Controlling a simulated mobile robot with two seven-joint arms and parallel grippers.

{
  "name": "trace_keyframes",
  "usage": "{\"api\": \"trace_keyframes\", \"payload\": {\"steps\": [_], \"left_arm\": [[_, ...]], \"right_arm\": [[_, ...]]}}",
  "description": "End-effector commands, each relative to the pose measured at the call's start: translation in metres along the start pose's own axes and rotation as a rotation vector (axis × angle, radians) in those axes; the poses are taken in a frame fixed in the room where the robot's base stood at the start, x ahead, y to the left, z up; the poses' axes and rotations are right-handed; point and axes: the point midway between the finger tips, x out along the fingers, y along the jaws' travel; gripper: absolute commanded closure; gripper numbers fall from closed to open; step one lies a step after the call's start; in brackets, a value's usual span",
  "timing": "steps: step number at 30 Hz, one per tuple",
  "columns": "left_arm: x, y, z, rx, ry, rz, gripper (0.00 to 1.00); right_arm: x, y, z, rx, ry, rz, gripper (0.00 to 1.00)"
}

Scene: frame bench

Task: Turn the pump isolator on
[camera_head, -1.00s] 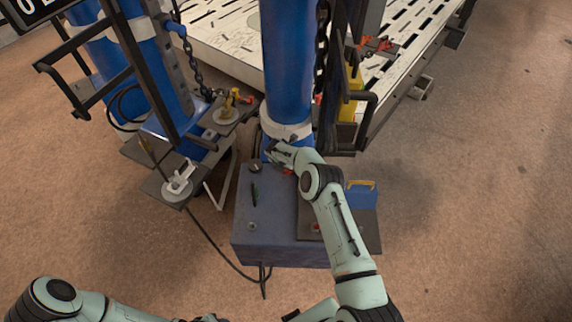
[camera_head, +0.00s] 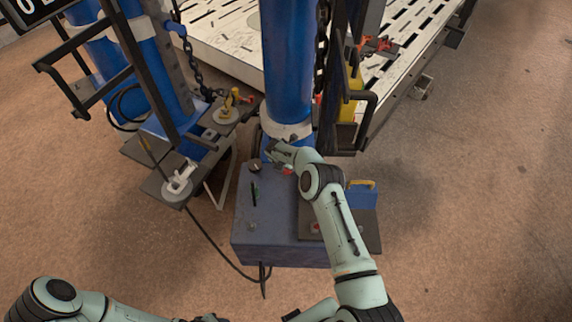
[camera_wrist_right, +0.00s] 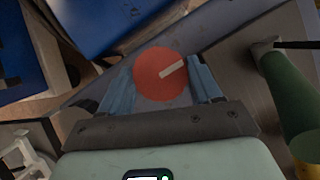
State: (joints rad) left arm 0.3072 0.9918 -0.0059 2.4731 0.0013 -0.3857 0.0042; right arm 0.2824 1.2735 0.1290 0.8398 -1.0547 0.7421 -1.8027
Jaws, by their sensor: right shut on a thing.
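The pump isolator appears as a round red knob (camera_wrist_right: 152,82) with a white bar in the right wrist view. The bar lies slanted, its right end higher. My right gripper (camera_wrist_right: 162,85) has one finger on each side of the knob and is shut on it. In the head view the right gripper (camera_head: 277,152) is at the far end of the blue-grey cabinet (camera_head: 268,232), by the blue column. A small red part (camera_head: 288,171) shows beside it there; the rest of the knob is hidden. My left arm shows at the lower left, but its gripper cannot be made out.
A dark knob (camera_head: 254,168) and a dark green lever (camera_head: 254,193) are on the cabinet top, left of my right arm. The blue column (camera_head: 288,70) stands just behind. A blue box with a yellow handle (camera_head: 361,195) is at the right. Open floor lies further right.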

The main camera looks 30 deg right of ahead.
Motion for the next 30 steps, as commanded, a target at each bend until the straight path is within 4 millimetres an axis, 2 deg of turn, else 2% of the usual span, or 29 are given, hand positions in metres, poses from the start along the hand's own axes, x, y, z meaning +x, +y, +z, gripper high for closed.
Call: {"api": "trace_keyframes", "payload": {"steps": [17, 18, 20, 21, 30], "left_arm": [[-0.0001, 0.0001, -0.0001, 0.0, 0.0, 0.0, 0.57], [-0.0001, 0.0001, -0.0001, 0.0, 0.0, 0.0, 0.57], [-0.0001, 0.0001, -0.0001, 0.0, 0.0, 0.0, 0.57], [-0.0001, 0.0001, -0.0001, 0.0, 0.0, 0.0, 0.57], [0.0006, -0.0004, 0.0004, 0.0, -0.001, 0.0, 0.57]], "right_arm": [[-0.0009, 0.0011, 0.0007, 0.0, -0.001, 0.003, 0.67], [-0.001, 0.0011, 0.0008, 0.0, -0.002, 0.003, 0.33], [-0.001, 0.0011, 0.0008, 0.0, -0.002, 0.003, 0.14], [-0.0009, 0.001, 0.0007, 0.0, -0.001, 0.002, 0.11], [-0.0017, 0.0006, 0.0004, 0.0, -0.001, 0.002, 0.11]]}}
